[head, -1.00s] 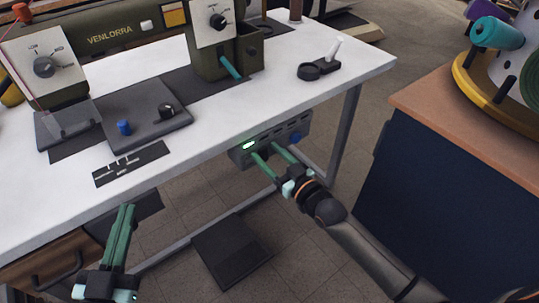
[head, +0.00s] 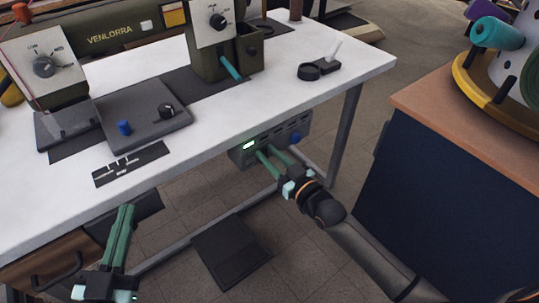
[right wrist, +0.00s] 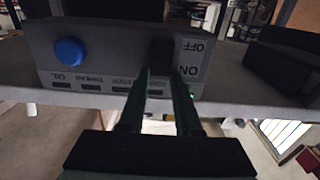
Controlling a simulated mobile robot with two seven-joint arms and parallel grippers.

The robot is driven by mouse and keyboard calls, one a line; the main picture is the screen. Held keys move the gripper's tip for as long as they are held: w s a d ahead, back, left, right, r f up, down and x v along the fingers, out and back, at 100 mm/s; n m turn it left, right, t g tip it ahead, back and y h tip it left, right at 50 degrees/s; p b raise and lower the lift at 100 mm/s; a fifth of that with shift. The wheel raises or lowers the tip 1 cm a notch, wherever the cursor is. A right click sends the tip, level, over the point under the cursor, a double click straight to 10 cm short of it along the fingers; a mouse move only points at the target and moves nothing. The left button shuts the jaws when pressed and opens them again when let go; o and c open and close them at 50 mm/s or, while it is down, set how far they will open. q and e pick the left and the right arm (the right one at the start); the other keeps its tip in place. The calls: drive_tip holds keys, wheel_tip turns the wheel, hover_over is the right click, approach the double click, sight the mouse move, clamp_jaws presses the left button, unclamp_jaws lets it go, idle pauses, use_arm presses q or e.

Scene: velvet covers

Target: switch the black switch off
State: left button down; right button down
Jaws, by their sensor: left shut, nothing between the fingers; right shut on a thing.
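The grey control box (head: 240,157) hangs under the front edge of the white table. In the right wrist view, upside down, the black switch (right wrist: 162,52) sits on its face beside the labels OFF and ON. A green light (head: 249,145) glows on the box. My right gripper (head: 265,151) is at the box; in the wrist view its fingers (right wrist: 160,76) are shut on the switch, one on each side, and hide its lower part. My left gripper (head: 128,207) is shut and empty, below the table's front edge at the left.
A blue round button (right wrist: 69,52) is on the same box. The white table (head: 230,110) is above it, with a table leg (head: 346,130) to its right. A dark pedal plate (head: 230,250) lies on the floor below. A dark blue cabinet (head: 440,190) stands at the right.

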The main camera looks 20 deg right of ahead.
drive_tip(key=shift+s+f+t+b, duration=0.1)
drive_tip(key=shift+f+t+b, duration=0.2)
drive_tip(key=shift+b, duration=0.45)
drive_tip(key=shift+f+t+y+b, duration=0.3)
drive_tip(key=shift+t+b, duration=0.3)
drive_tip(key=shift+b, duration=0.65)
use_arm(q)
drive_tip(key=s+r+m+t+h, duration=0.1)
drive_tip(key=s+r+m+h, duration=0.2)
drive_tip(key=r+h, duration=0.1)
drive_tip(key=s+d+r+m+t+h, duration=0.1)
drive_tip(key=s+r+m+t+h, duration=0.1)
drive_tip(key=r, duration=0.5)
drive_tip(key=shift+s+d+r+m+h, duration=0.25)
drive_tip(key=shift+s+m+h, duration=0.65)
drive_tip(key=shift+h, duration=0.5)
use_arm(e)
drive_tip(key=shift+s+d+r+t, duration=0.1)
drive_tip(key=shift+r+t, duration=0.15)
drive_tip(key=shift+t, duration=0.05)
drive_tip(key=c, duration=0.6)
unclamp_jaws()
